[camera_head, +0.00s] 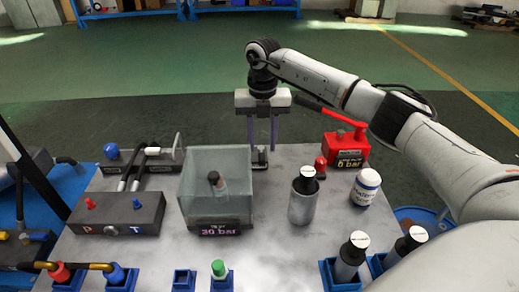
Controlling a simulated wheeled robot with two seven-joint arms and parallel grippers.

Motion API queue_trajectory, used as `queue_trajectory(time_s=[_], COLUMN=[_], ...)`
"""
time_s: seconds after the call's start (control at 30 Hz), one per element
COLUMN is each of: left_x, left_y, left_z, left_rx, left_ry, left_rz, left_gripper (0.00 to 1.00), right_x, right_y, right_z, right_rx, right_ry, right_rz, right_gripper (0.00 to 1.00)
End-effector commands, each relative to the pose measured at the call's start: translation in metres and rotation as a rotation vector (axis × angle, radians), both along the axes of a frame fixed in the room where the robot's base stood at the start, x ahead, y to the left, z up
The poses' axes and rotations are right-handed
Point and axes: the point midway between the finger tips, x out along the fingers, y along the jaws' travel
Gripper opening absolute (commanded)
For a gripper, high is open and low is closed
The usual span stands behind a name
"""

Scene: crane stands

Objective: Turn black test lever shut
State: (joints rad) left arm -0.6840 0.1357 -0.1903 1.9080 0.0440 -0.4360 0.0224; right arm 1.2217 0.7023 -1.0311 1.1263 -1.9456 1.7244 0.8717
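My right gripper (262,146) comes in from the right and points down at the far edge of the grey table (270,240). Its two fingers stand apart with nothing seen held between them. A small dark and grey fitting (260,158) sits just below the fingertips; I cannot tell whether they touch it. No black test lever can be picked out for sure. A clear box (190,185) labelled 30 bar stands left of the gripper, with a black-capped piece (217,182) in it. My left gripper is not in view.
A red box (346,150) labelled 6 bar with a red lever (330,117) stands right of the gripper. A grey black-topped bottle (303,199) and a white jar (366,188) stand nearer. A black block (118,213) with red and blue knobs is at left.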

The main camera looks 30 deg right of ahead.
Motion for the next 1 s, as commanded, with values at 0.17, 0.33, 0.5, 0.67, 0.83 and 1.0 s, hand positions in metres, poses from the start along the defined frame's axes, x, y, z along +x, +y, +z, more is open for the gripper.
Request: queue_trajectory(time_s=[0.17, 0.33, 0.5, 0.67, 0.83, 1.0], left_x=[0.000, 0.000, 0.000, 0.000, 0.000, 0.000], left_y=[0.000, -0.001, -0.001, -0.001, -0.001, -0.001], left_z=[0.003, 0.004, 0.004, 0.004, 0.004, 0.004], left_rx=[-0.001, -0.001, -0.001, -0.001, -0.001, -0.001], left_ry=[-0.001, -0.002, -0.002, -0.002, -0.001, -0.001], left_rz=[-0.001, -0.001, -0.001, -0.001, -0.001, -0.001], left_gripper=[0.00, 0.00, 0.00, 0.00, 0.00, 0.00], right_x=[-0.001, 0.000, 0.000, 0.000, 0.000, 0.000], right_y=[0.000, 0.000, 0.000, 0.000, 0.000, 0.000], right_z=[-0.026, -0.037, -0.038, -0.038, -0.038, -0.038], right_rx=[0.001, 0.000, 0.000, 0.000, 0.000, 0.000], right_ry=[0.003, 0.000, 0.000, 0.000, 0.000, -0.001], right_rz=[-0.001, -0.001, -0.001, -0.001, -0.001, -0.001], right_gripper=[0.34, 0.34, 0.34, 0.24, 0.00, 0.00])
